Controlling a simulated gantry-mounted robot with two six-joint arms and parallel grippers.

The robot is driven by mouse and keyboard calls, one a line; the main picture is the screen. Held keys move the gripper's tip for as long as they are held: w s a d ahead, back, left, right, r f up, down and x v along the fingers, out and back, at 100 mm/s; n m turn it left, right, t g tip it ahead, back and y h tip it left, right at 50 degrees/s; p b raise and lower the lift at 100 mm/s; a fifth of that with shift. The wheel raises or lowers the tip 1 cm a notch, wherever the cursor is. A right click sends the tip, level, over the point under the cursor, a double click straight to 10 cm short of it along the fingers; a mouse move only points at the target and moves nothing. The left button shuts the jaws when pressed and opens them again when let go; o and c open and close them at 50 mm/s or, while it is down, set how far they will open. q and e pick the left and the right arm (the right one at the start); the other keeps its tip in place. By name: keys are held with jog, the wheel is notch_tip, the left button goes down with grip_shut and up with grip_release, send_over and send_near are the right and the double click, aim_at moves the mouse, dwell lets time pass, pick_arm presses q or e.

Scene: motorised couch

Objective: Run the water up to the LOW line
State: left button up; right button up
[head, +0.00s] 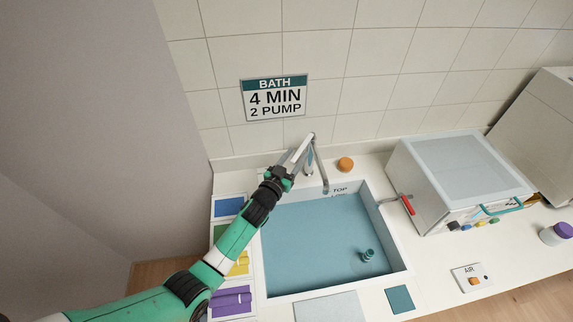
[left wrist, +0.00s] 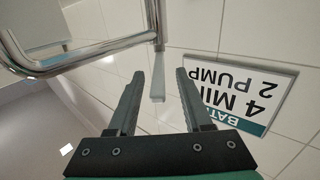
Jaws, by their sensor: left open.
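The basin (head: 398,265) is sunk in the white counter, with a flat teal surface inside; I cannot tell how deep any water is. Marks on its back wall read TOP (head: 340,190), with a partly hidden line of lettering just below. The chrome tap (head: 323,172) stands at the basin's back edge; its spout crosses the left wrist view (left wrist: 100,55). My left gripper (head: 304,146) is at the tap. In the left wrist view my left gripper (left wrist: 160,75) is open, and a grey lever (left wrist: 158,85) shows between its fingers; contact is not clear. My right gripper is out of view.
A dark green plug-like piece (head: 367,256) stands in the basin. A red-handled lever (head: 407,204) is at its right side. An orange knob (head: 345,164) sits behind. A white lidded box (head: 440,180) stands right. Coloured packets (head: 231,301) lie left. A sign (head: 274,98) reads BATH 4 MIN 2 PUMP.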

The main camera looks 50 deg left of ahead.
pick_arm(q)
jog(key=p+v, duration=0.1)
jog(key=v, duration=0.7)
jog(key=shift+s+p, duration=0.3)
jog(key=shift+p, duration=0.1)
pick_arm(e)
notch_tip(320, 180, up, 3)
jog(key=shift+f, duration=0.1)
pick_arm(q)
jog(key=shift+d, duration=0.1)
